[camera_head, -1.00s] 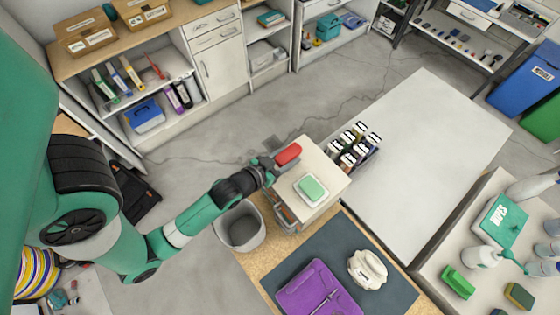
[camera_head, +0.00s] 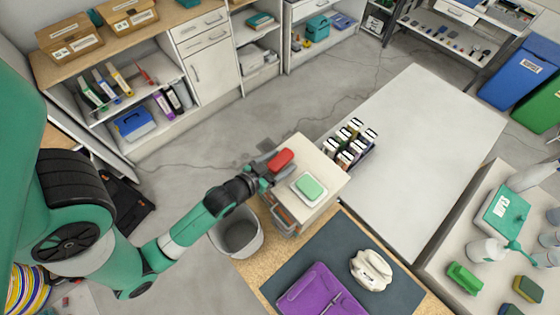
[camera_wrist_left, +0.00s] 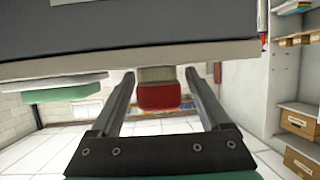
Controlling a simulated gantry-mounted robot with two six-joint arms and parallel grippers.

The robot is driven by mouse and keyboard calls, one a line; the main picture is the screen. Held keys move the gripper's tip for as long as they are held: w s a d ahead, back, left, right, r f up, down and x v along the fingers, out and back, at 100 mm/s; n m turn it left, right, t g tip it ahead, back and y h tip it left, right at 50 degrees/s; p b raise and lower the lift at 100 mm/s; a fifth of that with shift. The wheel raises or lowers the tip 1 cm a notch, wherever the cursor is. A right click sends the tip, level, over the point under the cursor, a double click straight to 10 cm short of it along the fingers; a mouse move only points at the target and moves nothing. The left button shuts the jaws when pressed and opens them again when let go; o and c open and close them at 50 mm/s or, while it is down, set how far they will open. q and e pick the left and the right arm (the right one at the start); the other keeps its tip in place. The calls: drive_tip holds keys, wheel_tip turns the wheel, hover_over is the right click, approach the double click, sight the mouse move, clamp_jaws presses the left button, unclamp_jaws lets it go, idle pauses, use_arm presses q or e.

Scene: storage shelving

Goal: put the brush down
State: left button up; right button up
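The brush (camera_head: 281,160), with a red back, is at the far left edge of the small cabinet's pale top (camera_head: 318,152). In the left wrist view, which looks upside down, the brush (camera_wrist_left: 159,97) has beige bristles facing the cabinet top and seems to touch it. My left gripper (camera_head: 269,170) is at the brush; in the wrist view its fingers (camera_wrist_left: 160,78) stand either side of it with narrow gaps, so it looks open. My right gripper is not in view.
A green sponge (camera_head: 310,185) on a white dish is beside the brush. A grey bin (camera_head: 240,236) stands below my left arm. Several bottles in a rack (camera_head: 350,145) are behind the cabinet. The large white table (camera_head: 425,150) is mostly clear.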

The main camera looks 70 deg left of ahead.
use_arm(q)
drive_tip(key=shift+r, duration=0.1)
drive_tip(key=v, duration=1.1)
drive_tip(key=shift+d+r+b, duration=0.25)
drive_tip(key=shift+r+b, duration=0.05)
drive_tip(key=shift+r, duration=0.25)
